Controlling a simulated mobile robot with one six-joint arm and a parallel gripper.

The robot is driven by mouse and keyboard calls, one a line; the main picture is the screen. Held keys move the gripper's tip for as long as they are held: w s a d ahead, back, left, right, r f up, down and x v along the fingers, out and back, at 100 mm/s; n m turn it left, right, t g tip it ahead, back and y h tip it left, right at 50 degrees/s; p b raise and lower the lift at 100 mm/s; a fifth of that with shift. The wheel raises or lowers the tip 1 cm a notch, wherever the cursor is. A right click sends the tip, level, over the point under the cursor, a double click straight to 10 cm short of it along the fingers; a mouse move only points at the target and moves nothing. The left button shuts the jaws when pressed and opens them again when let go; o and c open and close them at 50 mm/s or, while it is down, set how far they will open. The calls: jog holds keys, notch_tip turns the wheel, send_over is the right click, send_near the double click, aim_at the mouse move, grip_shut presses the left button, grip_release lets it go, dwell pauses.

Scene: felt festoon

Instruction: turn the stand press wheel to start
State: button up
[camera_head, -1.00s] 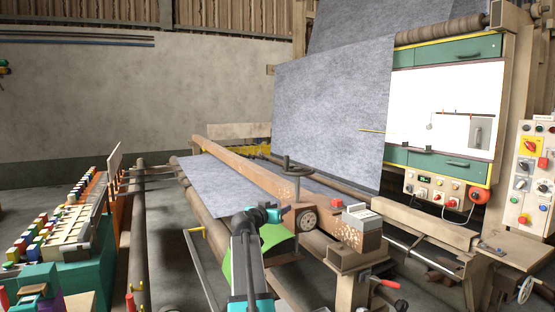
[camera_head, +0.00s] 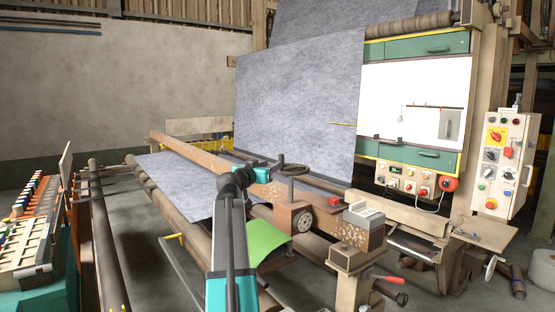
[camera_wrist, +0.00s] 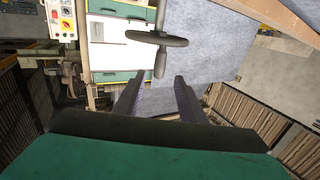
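The dark press wheel (camera_head: 292,169) lies flat on an upright spindle above the rusty carriage (camera_head: 292,215) on the long beam. In the wrist view the wheel (camera_wrist: 157,38) shows nearly edge-on, with its spindle crossing it, beyond my fingertips. My gripper (camera_wrist: 155,82) is open, with its two dark fingers apart and nothing visible between them. In the head view my teal wrist is just left of the wheel, at about its height in the picture. I see no contact with the wheel.
A rusty beam (camera_head: 190,157) runs beside the wheel, with grey felt (camera_head: 185,185) under it. A box (camera_head: 364,214) stands right of the carriage. A control panel (camera_head: 505,165) and a smaller button box (camera_head: 405,181) are at the right. A green sheet (camera_head: 268,243) lies below.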

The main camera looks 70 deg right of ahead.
aim_at(283, 159)
jog(key=shift+d, duration=0.1)
dwell(0.3)
jog(key=d+p, duration=0.1)
jog(key=d, duration=0.3)
jog(key=d+p, duration=0.1)
jog(key=d, duration=0.2)
jog(key=s+d+p, duration=0.1)
jog(key=d+p, duration=0.1)
jog(key=d, duration=0.2)
jog(key=shift+d+r, duration=0.1)
jog(key=shift+d, duration=0.2)
jog(key=shift+s+d, duration=0.25)
jog(key=shift+d, duration=0.75)
jog(key=shift+c, duration=0.2)
grip_shut()
